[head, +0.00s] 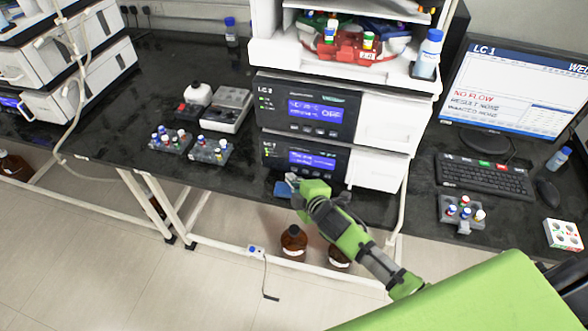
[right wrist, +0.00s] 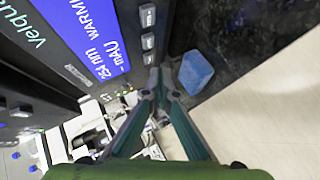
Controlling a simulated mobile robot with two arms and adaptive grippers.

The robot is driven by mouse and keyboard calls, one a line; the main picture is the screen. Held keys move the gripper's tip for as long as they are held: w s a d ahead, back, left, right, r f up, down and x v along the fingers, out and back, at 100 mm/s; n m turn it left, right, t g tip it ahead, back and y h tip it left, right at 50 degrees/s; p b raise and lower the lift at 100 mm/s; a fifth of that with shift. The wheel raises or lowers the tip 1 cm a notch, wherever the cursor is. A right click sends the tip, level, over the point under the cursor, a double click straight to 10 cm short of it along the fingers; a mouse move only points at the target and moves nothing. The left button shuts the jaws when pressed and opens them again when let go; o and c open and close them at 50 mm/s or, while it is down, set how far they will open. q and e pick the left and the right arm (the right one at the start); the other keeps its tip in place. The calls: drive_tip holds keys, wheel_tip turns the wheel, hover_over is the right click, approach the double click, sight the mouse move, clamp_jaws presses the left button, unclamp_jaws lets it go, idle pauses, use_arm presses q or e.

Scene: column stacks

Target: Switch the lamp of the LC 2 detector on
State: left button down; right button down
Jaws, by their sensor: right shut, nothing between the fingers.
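The detector (head: 275,157) is the lower dark-fronted module of the middle stack. Its small label is too blurred to read surely. Its blue display (head: 312,160) is lit; in the right wrist view the display (right wrist: 88,40) reads "254 nm", "mAU" and "WARMI…", cut off at the edge. Grey buttons (right wrist: 148,40) sit in a row beside the display. My right gripper (head: 291,178) is shut and empty at the lower front of the detector. In the wrist view its fingertips (right wrist: 160,88) meet just beyond the button row; contact cannot be told. My left gripper is out of view.
The upper module (head: 345,105) shows "OFF" on its display. A blue block (head: 284,189) lies by the bench edge, close to my right fingers. Vial racks (head: 210,151) stand left; a monitor (head: 520,85) headed LC 1 and a keyboard (head: 485,177) stand right.

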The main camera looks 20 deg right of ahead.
drive_tip(key=shift+s+a+p, duration=0.35)
drive_tip(key=shift+s+a, duration=0.35)
drive_tip(key=shift+s, duration=0.35)
drive_tip(key=shift+s+a+p, duration=0.3)
drive_tip(key=shift+s+a, duration=0.4)
drive_tip(key=shift+s, duration=0.3)
